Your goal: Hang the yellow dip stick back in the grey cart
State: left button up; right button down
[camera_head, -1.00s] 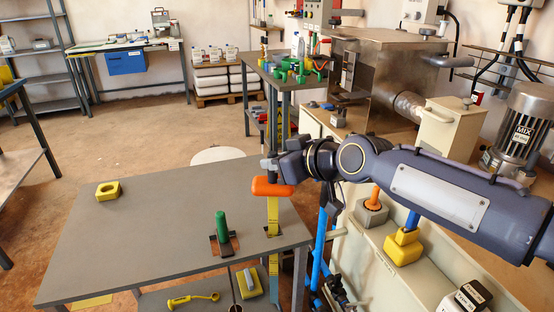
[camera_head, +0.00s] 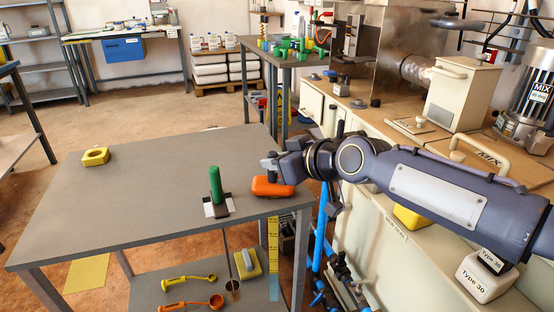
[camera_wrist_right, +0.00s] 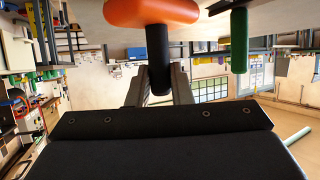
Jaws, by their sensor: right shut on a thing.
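The yellow dip stick (camera_head: 273,244) hangs upright below the grey cart's top, near its right front corner. Its orange handle (camera_head: 272,187) is at the level of the cart top (camera_head: 130,205); whether it rests on it I cannot tell. My right gripper (camera_head: 270,165) is just above the orange handle. In the right wrist view, my right gripper (camera_wrist_right: 159,85) is shut on the black stem (camera_wrist_right: 158,55) joined to the orange handle (camera_wrist_right: 150,12). The slot is hidden under the handle. My left gripper is not in view.
A green-handled tool (camera_head: 215,184) stands in the cart top left of the dip stick. A yellow block (camera_head: 95,157) lies at the far left. Scoops (camera_head: 188,282) lie on the lower shelf. A cream cabinet (camera_head: 385,240) stands close on the right.

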jog(key=c, duration=1.2)
grip_release()
jog(key=shift+d, duration=0.1)
jog(key=v, duration=0.7)
jog(key=s+d+f+m+g+h, duration=0.1)
jog(key=s+d+f+m+h, duration=0.15)
jog(key=s+d+f, duration=0.4)
jog(key=s+d+f+m+g+h+p, duration=0.15)
jog(key=s+d+f+m, duration=0.25)
jog(key=s+f, duration=0.45)
jog(key=s+d+f+m+g+h+b, duration=0.15)
jog(key=s+d+f+m, duration=0.3)
jog(key=s, duration=0.55)
notch_tip(320, 180, up, 29)
jog(key=p, duration=3)
jog(key=shift+w+n, duration=0.3)
jog(key=shift+n, duration=0.1)
